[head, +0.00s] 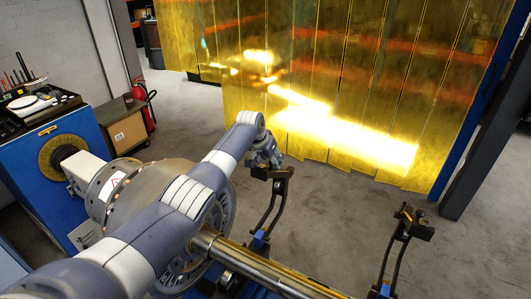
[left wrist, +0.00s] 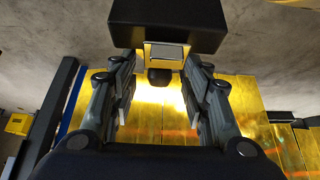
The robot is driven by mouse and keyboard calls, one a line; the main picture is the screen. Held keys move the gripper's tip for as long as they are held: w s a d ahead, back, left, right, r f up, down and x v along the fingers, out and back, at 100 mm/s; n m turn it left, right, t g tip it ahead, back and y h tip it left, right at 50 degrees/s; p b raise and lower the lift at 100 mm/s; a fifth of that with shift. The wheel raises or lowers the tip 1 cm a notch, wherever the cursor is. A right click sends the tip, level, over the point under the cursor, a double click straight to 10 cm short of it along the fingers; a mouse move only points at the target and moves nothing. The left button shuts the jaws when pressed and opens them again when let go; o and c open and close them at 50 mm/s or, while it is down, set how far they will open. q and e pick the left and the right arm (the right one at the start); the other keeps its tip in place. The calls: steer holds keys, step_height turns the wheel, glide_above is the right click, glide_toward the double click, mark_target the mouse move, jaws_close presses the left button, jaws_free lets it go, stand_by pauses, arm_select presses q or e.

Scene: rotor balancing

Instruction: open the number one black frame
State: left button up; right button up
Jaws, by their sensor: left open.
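A black frame (head: 272,203) with curved arms and a black block on top stands beside the rotor shaft (head: 250,262). A second black frame (head: 397,245) stands farther right. I can read no number on either. My left gripper (head: 272,161) is just above and behind the nearer frame's top block. In the left wrist view my left gripper (left wrist: 162,68) is open, fingers apart on either side of a gap. A black block (left wrist: 165,24) with a grey metal piece lies at the far end of the fingers. I cannot tell whether they touch it. My right gripper is out of view.
A blue machine (head: 45,165) with a tool tray on top stands at the left. A red extinguisher (head: 143,100) and a wooden box (head: 125,130) stand behind it. A yellow strip curtain (head: 340,90) hangs at the back. Bare concrete floor lies between curtain and frames.

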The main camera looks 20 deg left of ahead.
arm_select(q)
steer(key=v, duration=1.2)
steer(key=shift+f, duration=0.1)
stand_by(0.4)
